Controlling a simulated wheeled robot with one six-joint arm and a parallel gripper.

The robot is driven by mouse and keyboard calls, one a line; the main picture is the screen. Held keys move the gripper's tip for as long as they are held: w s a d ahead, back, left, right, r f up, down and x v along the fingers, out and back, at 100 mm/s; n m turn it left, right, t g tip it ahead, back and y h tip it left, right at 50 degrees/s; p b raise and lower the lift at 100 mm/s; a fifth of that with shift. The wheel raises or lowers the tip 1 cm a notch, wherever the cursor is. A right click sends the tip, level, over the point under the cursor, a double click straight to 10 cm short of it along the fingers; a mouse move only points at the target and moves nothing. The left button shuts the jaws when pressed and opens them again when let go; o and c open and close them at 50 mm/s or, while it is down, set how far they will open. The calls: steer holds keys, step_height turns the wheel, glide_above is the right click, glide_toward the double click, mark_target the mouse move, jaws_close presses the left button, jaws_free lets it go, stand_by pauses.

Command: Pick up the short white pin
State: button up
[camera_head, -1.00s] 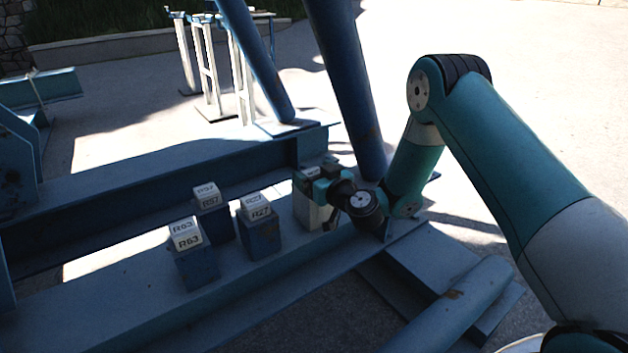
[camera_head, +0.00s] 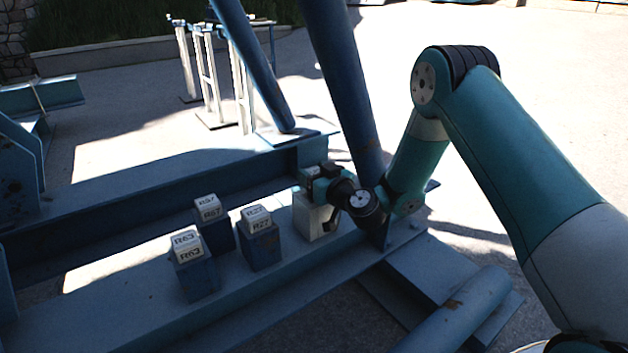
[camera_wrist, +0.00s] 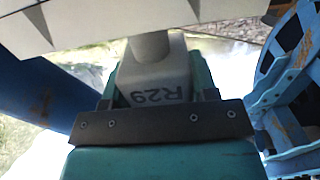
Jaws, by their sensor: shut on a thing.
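In the wrist view, the short white pin (camera_wrist: 148,46) has a pale stem and a wider head marked R29, upside down. My gripper (camera_wrist: 160,100) is shut on the head, and it also shows in the head view (camera_head: 312,178). The white block (camera_head: 315,217) stands on the blue beam just below the gripper. In the wrist view, the stem runs up to the pale block surface (camera_wrist: 60,22). Whether its tip is still inside the block I cannot tell. In the head view, the jaws mostly hide the pin.
Blue posts with white caps stand left of the white block: R27 (camera_head: 260,245), R63 (camera_head: 195,272) and R67 (camera_head: 215,230). A thick blue slanted tube (camera_head: 345,85) rises close behind the gripper. A flanged beam (camera_head: 80,215) runs behind the posts.

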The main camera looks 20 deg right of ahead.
step_height(320, 180, up, 17)
steer(key=p, duration=0.7)
steer(key=shift+f, duration=0.15)
steer(key=shift+r, duration=0.5)
